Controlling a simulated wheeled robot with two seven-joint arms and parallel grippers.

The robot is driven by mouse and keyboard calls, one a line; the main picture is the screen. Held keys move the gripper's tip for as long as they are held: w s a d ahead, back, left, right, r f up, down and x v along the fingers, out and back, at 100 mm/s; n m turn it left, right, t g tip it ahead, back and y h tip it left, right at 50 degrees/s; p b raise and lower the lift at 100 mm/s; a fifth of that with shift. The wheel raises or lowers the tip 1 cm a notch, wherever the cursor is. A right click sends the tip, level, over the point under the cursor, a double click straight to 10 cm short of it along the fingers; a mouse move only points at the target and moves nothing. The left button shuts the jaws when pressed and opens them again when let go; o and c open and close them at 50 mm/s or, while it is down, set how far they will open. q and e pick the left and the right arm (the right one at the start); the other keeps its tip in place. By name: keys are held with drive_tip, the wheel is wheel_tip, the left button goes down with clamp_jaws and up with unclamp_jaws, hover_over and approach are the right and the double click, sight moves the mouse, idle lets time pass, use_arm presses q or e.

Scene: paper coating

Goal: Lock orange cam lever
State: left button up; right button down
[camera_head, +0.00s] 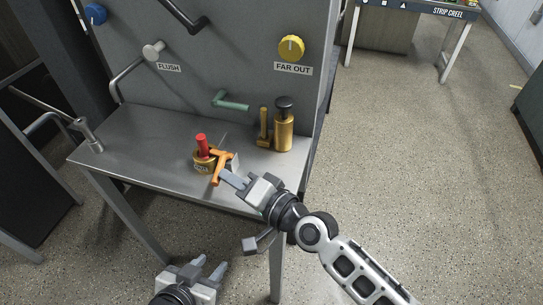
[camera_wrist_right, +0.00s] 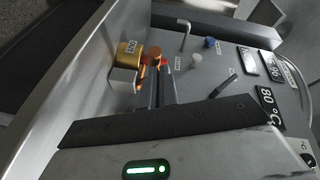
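In the right wrist view the orange lever (camera_wrist_right: 151,57) shows just beyond the close-set fingertips (camera_wrist_right: 158,80), beside the brass holder (camera_wrist_right: 129,53). A narrow gap shows between those fingers; whether they grip the lever I cannot tell. My left gripper (camera_head: 208,267) is open and empty, low in front of the bench.
A brass bottle-shaped part with a black knob (camera_head: 284,124) and a smaller brass piece (camera_head: 264,128) stand right of the lever. A teal handle (camera_head: 231,103) projects behind. The bench's left half (camera_head: 150,140) is mostly clear.

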drive_tip(key=shift+s+a+r, duration=0.15)
drive_tip(key=shift+s+a, duration=0.05)
drive_tip(key=shift+s, duration=0.1)
drive_tip(key=s+d+r, duration=0.2)
drive_tip(key=s+d, duration=0.4)
drive_tip(key=s, duration=0.3)
drive_tip(key=shift+s+p, duration=0.2)
drive_tip(key=shift+p, duration=0.25)
drive_tip(key=s+d+f+n+h, duration=0.2)
drive_tip(key=d+f+n+h, duration=0.3)
drive_tip(key=d+f+h, duration=0.6)
drive_tip(key=d+f, duration=0.4)
drive_tip(key=d, duration=0.4)
drive_tip(key=shift+s+f+t, duration=0.3)
drive_tip(key=shift+s+f, duration=0.05)
drive_tip(key=shift+f, duration=0.05)
